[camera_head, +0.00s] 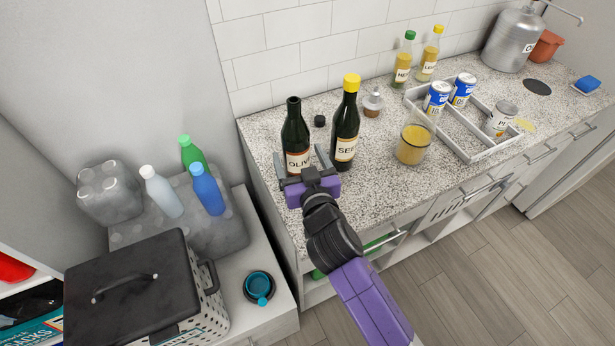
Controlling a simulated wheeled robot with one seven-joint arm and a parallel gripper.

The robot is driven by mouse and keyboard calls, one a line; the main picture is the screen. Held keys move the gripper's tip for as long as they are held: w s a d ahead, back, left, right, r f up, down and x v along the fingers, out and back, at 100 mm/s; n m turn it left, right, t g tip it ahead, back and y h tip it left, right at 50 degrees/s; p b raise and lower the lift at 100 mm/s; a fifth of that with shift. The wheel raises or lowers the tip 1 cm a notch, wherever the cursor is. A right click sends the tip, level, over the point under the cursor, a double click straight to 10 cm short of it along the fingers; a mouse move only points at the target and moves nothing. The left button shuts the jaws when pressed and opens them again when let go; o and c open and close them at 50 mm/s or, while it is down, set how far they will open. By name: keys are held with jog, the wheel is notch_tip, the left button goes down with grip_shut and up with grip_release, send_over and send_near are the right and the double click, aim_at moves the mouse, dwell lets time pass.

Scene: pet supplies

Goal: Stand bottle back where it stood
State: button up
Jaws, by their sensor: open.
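A dark green bottle with a label reading "OLIV" (295,132) stands upright at the left end of the speckled counter (385,185). It has no cap on its neck. My gripper (301,164) is open, with one finger to each side of the bottle's lower part. I cannot tell whether either finger touches the glass. The bottle's base is partly hidden by my gripper. A similar dark bottle with a yellow cap (346,125) stands upright just to the right, close to my right finger.
A small black cap (319,121) lies behind the two bottles. A glass jar with yellow contents (413,144), a small stoppered bottle (372,103) and a white divided tray (468,150) with cans stand to the right. Counter in front of the jar is clear.

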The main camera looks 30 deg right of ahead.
jog(key=b+v, duration=0.2)
jog(key=v, duration=0.7)
jog(key=shift+s, duration=0.35)
jog(key=shift+a, duration=0.1)
jog(key=shift+n+y, duration=0.5)
jog(key=shift+y, duration=0.2)
jog(key=s+f, duration=0.1)
jog(key=s, duration=0.1)
jog(key=s+f, duration=0.1)
jog(key=s, duration=0.1)
jog(key=s+f, duration=0.1)
jog(key=s, duration=0.1)
jog(key=shift+s+a+f, duration=0.35)
jog(key=shift+f, duration=0.05)
jog(key=s+d+r, duration=0.1)
jog(key=s, duration=1.1)
jog(key=s+d+r+n+g+y, duration=0.1)
jog(key=s+r, duration=0.1)
jog(key=s, duration=1.1)
jog(key=shift+d+r, duration=0.2)
jog(key=shift+d, duration=0.15)
